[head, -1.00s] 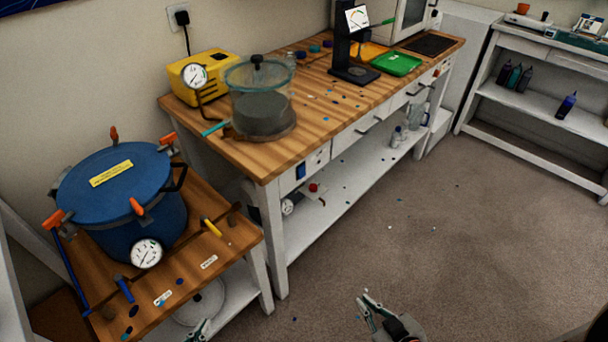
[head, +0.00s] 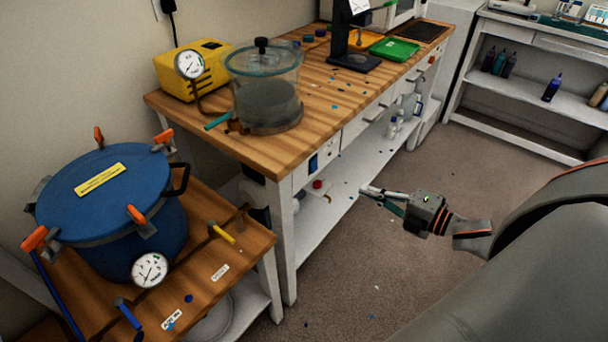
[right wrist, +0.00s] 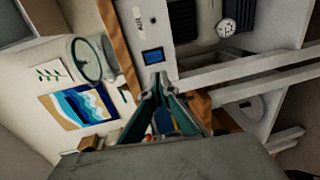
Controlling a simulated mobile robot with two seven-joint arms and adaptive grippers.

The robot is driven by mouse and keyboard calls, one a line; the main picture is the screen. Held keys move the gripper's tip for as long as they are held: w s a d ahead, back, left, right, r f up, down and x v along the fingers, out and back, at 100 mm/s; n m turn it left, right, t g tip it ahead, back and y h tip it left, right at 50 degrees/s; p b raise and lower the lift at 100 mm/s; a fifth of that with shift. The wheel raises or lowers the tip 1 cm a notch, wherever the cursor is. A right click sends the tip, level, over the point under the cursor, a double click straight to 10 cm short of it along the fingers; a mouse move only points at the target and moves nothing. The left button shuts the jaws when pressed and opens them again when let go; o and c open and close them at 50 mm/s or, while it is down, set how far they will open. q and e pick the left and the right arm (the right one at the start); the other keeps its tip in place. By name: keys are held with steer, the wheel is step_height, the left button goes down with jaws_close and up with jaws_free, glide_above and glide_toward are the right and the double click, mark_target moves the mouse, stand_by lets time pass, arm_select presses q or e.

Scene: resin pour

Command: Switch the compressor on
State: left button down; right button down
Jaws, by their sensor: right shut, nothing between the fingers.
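A blue switch (head: 313,162) sits on a white panel (head: 325,151) at the near end of the workbench front. In the right wrist view the blue switch (right wrist: 153,57) lies just beyond my fingertips. A machine with a red knob (head: 317,184) is on the shelf below, mostly hidden by the bench leg; I cannot tell surely that it is the compressor. My right gripper (head: 370,191) is shut and empty, in front of the bench, right of and lower in the picture than the switch. It also shows in the right wrist view (right wrist: 158,80). My left gripper is out of view.
A blue pressure pot (head: 105,195) with orange clamps stands on a low table at left. A clear chamber (head: 265,80) and yellow pump (head: 185,72) stand on the workbench (head: 345,90). Bottles (head: 400,122) stand on its lower shelf. The floor (head: 400,260) is open.

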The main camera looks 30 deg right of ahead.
stand_by(0.4)
steer(key=b, duration=0.2)
glide_toward(315, 170)
steer(key=x, duration=0.5)
steer(key=shift+w, duration=0.2)
steer(key=shift+w+a+f, duration=0.1)
steer(key=shift+w+a, duration=0.15)
steer(key=shift+w, duration=0.45)
